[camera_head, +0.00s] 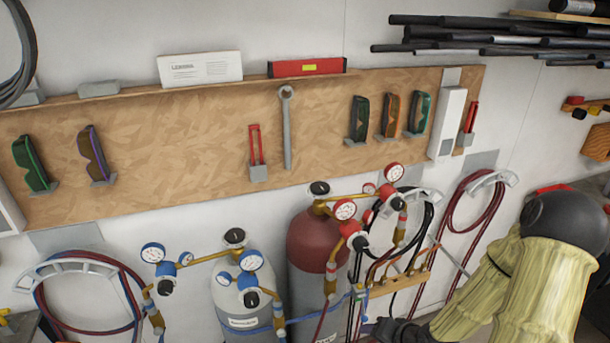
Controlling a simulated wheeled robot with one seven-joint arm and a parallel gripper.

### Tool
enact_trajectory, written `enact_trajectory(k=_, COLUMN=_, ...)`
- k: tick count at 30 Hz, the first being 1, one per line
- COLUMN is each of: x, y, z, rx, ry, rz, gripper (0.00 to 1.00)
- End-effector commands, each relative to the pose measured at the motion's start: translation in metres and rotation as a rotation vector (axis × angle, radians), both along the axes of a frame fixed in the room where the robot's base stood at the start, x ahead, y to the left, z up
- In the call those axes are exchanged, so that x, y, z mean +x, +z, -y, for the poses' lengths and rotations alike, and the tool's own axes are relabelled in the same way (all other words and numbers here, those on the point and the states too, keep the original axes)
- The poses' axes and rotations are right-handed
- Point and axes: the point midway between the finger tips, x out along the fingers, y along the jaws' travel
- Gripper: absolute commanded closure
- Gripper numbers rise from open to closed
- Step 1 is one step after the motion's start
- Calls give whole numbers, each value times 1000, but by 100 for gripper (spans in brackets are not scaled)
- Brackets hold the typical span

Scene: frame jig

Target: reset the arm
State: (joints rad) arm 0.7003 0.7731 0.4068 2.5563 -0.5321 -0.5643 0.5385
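My arm shows at the lower right of the head view, with pale yellow ribbed sleeves and a rounded dark joint. It is bent, and its lower part runs down to the bottom edge. A dark part at the bottom edge, left of the sleeves, is cut off, and I cannot tell what it is. No gripper fingers can be made out.
A wooden board (200,140) on the wall holds goggles, a wrench (287,130) and other tools. Below stand a red-topped cylinder (312,240) and a grey cylinder (240,300) with gauges. Hoses (475,205) hang near my arm. Dark rods (480,40) lie upper right.

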Motion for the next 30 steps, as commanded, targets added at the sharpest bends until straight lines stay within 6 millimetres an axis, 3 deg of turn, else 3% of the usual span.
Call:
enact_trajectory(k=5, x=-10, y=6, z=8, rx=-239, ry=126, rz=-77, gripper=41)
enact_trajectory(k=13, x=-30, y=41, z=7, rx=-472, ry=255, rz=-166, gripper=41)
enact_trajectory(k=22, x=-68, y=86, z=-19, rx=-544, ry=370, rz=-212, gripper=41)
enact_trajectory(k=30, x=-80, y=97, z=-27, rx=-534, ry=402, rz=-224, gripper=41)
